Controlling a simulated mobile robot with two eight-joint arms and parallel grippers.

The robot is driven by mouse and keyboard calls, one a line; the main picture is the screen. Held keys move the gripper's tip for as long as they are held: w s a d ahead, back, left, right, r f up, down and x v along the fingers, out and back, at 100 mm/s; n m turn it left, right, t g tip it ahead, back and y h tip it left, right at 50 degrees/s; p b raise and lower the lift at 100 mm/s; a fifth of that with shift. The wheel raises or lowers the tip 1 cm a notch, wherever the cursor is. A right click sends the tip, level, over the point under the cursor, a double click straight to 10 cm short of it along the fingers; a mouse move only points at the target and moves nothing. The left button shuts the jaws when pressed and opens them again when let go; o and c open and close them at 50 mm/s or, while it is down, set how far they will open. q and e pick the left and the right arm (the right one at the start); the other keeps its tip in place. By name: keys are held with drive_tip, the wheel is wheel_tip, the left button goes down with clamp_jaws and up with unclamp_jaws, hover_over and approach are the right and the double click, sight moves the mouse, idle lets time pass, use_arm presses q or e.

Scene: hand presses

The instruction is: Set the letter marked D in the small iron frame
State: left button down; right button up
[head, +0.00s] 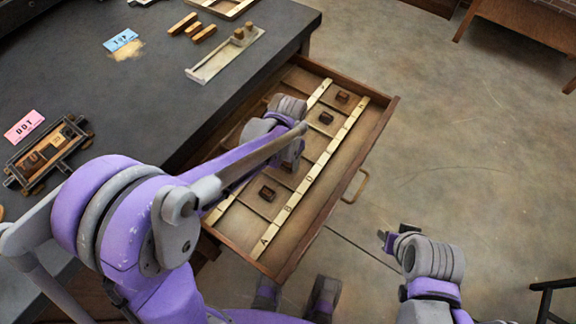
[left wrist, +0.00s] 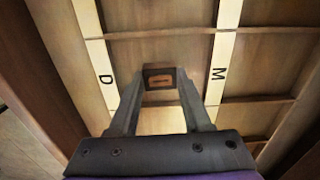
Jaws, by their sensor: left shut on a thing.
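My left gripper (head: 290,163) reaches down into the open drawer, and my arm hides part of it. In the left wrist view its fingers (left wrist: 160,80) are shut on a small dark letter block (left wrist: 160,70). The block is in a compartment between the strip marked D (left wrist: 105,79) and the strip marked M (left wrist: 217,73). I cannot read the block's face. A small iron frame (head: 48,150) with wooden pieces in it lies on the dark bench at the left. My right gripper (head: 388,240) hangs over the floor, away from the drawer; its fingers are unclear.
The drawer (head: 345,187) holds other dark blocks (head: 267,193) in its compartments. A pink DOT card (head: 24,127) is by the iron frame. A blue card (head: 121,40), wooden bars (head: 193,26) and a pale tray (head: 225,57) lie farther back. The middle of the bench is clear.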

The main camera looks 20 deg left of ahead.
sight(288, 164)
use_arm(q)
drive_tip(key=shift+r+p, duration=1.3)
drive_tip(key=shift+r, duration=0.7)
drive_tip(key=w+a+n+p, duration=0.1)
drive_tip(key=w+a+p, duration=0.1)
drive_tip(key=w+a+r+n+p, duration=0.1)
drive_tip(key=w+a+p, duration=0.1)
drive_tip(key=w+a+r+n+p, duration=0.1)
drive_tip(key=w+a+p, duration=0.1)
drive_tip(key=w, duration=0.1)
drive_tip(key=shift+w+a+n, duration=0.15)
drive_tip(key=shift+a+n, duration=0.15)
drive_tip(key=shift+f, duration=0.1)
